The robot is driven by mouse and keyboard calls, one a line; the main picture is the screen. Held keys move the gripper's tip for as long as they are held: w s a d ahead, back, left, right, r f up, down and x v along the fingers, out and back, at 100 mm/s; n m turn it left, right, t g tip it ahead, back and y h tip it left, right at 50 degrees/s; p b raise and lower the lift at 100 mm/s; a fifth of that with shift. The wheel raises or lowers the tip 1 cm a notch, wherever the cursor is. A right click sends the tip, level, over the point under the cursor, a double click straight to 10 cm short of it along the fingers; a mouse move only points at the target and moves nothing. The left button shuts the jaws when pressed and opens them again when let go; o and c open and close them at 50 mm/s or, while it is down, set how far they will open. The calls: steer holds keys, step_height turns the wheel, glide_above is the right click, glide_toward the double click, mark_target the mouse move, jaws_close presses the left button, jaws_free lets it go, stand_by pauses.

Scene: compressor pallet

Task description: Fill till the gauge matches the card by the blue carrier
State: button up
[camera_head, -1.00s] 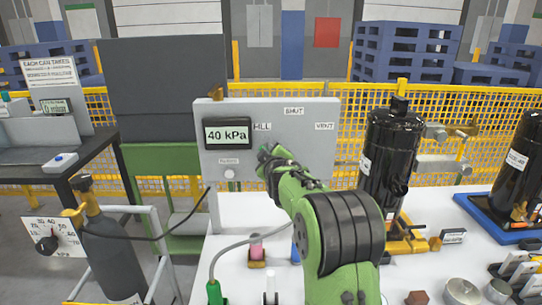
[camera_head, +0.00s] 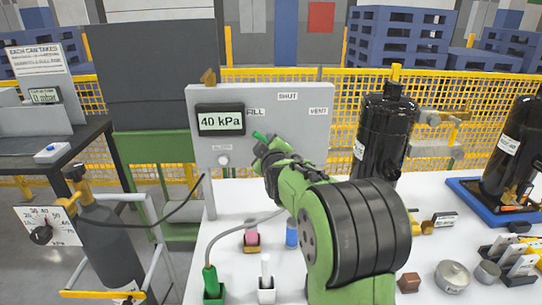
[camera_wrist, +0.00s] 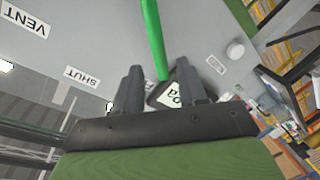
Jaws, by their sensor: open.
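The grey panel (camera_head: 270,100) carries a gauge (camera_head: 221,120) that reads 40 kPa, with FILL, SHUT and VENT labels. A green lever (camera_head: 259,136) shows just past my gripper (camera_head: 268,155), near FILL. In the wrist view the green lever (camera_wrist: 153,40) runs down toward the space between the open, empty fingers of my gripper (camera_wrist: 160,85); contact cannot be told. The gauge is partly hidden there behind one finger. A blue carrier (camera_head: 462,190) at right holds a black compressor (camera_head: 512,148). A small card (camera_head: 445,219) stands left of it, its text too small to read.
Another black compressor (camera_head: 385,130) stands behind my arm. A grey gas cylinder (camera_head: 110,245) with a dial plate (camera_head: 45,226) is at left. A green holder (camera_head: 213,288), a white holder (camera_head: 266,290) and a pink-topped block (camera_head: 251,241) stand on the white table.

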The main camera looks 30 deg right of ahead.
steer(key=v, duration=1)
steer(key=shift+f, duration=0.1)
steer(key=s+a+f+m+g+y, duration=0.25)
steer(key=s+a, duration=0.25)
steer(key=s, duration=0.4)
steer(key=s+a+f+m+g+y, duration=0.15)
steer(key=s+a+f+g, duration=0.3)
steer(key=s, duration=0.55)
steer(key=s+a+f+m+g+y, duration=0.1)
steer(key=s+a+f+m+g, duration=0.15)
steer(key=s+a, duration=0.45)
step_height(320, 180, up, 12)
steer(key=s+d+p, duration=0.1)
steer(key=d+p, duration=0.1)
steer(key=p, duration=1.1)
steer(key=shift+s, duration=0.35)
steer(key=shift+d+r, duration=0.1)
stand_by(0.8)
